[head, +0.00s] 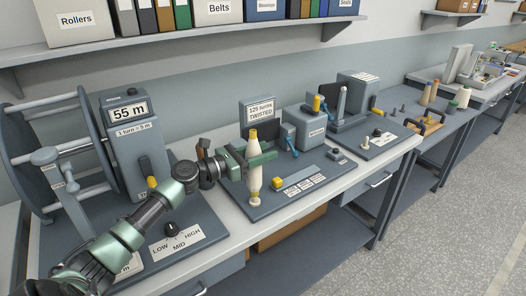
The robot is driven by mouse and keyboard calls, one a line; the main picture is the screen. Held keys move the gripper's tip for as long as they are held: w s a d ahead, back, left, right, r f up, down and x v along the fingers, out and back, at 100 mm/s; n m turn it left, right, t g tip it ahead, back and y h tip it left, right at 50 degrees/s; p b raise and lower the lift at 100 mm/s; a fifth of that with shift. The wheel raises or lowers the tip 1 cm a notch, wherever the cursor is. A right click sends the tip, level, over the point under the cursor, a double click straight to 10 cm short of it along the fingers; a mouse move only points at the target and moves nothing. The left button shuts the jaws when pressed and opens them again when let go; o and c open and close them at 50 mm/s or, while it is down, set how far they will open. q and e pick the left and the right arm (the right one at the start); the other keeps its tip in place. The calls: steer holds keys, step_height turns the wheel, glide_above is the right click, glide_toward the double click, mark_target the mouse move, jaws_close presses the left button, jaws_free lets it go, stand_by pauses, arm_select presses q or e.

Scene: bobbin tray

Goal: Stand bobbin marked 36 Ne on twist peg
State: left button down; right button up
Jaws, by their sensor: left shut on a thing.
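My left gripper (251,160) is shut on a slim cream bobbin (254,182) with a yellow top, held upright over the front left part of the twist tester's dark base (330,176). The tester's sign reads "125 turns TWISTED". The bobbin's lower end is close to a pale round foot near the base's front edge; I cannot tell whether it touches or sits on a peg. A twist peg is not clearly visible, and no count mark can be read on the bobbin. My right gripper is not in view.
Another instrument (356,95) stands right of the tester. Further right, a tray (408,115) holds several bobbins and bare pegs. A shelf (180,42) with boxes runs above.

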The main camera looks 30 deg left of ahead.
arm_select(q)
steer(key=shift+f+b, duration=0.95)
steer(key=shift+f, duration=0.5)
steer(key=c, duration=0.7)
jaws_free()
steer(key=shift+r, duration=0.1)
steer(key=b+v, duration=0.1)
steer(key=v, duration=0.6)
steer(key=shift+s+a+b, duration=0.2)
steer(key=shift+s+b, duration=0.15)
steer(key=shift+s, duration=0.1)
